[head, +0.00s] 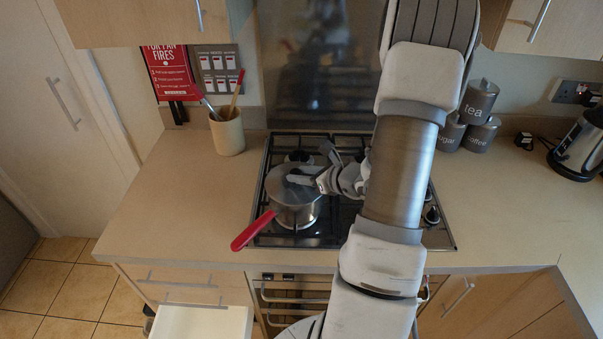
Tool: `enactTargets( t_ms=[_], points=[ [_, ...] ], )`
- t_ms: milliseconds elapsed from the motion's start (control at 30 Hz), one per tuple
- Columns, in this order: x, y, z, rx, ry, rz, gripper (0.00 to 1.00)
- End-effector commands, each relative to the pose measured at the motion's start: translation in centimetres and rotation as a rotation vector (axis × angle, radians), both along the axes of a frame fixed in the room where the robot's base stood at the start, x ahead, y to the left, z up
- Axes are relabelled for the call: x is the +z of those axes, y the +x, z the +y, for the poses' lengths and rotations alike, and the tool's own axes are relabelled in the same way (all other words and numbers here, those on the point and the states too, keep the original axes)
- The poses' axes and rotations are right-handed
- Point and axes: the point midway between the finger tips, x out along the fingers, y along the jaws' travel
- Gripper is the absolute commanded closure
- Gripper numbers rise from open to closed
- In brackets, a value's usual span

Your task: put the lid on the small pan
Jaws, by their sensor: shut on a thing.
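The small pan (297,214) is steel with a red handle (252,231). It stands on the front left of the hob, with the handle pointing to the front left. The grey, see-through lid (279,186) is over the top of the pan. My gripper (297,178) reaches in from the right and is shut on the lid near its middle. Whether the lid touches the pan rim or hovers just above it cannot be told from this view. The lid's right part is partly hidden by my gripper.
The black hob (262,228) is set in a wooden worktop (180,200). A utensil pot (228,133) stands behind left. Grey canisters (479,101) and a kettle (580,145) stand at the right. A drawer (200,321) is open below the worktop at the front left.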

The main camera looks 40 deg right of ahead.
Motion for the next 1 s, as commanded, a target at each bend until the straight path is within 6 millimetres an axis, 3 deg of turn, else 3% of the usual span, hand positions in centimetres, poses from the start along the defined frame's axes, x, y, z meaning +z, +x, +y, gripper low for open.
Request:
enactTargets(
  t_ms=[400,433,567,1000],
  points=[
    [-0.51,0.01,-0.04,0.000,-0.001,-0.002,1.00],
    [-0.44,-0.02,-0.04,-0.001,0.000,0.000,0.55],
    [-0.38,-0.02,-0.03,-0.001,0.000,0.000,0.32],
    [0.25,-0.02,-0.02,0.000,0.000,0.000,0.29]
  ],
)
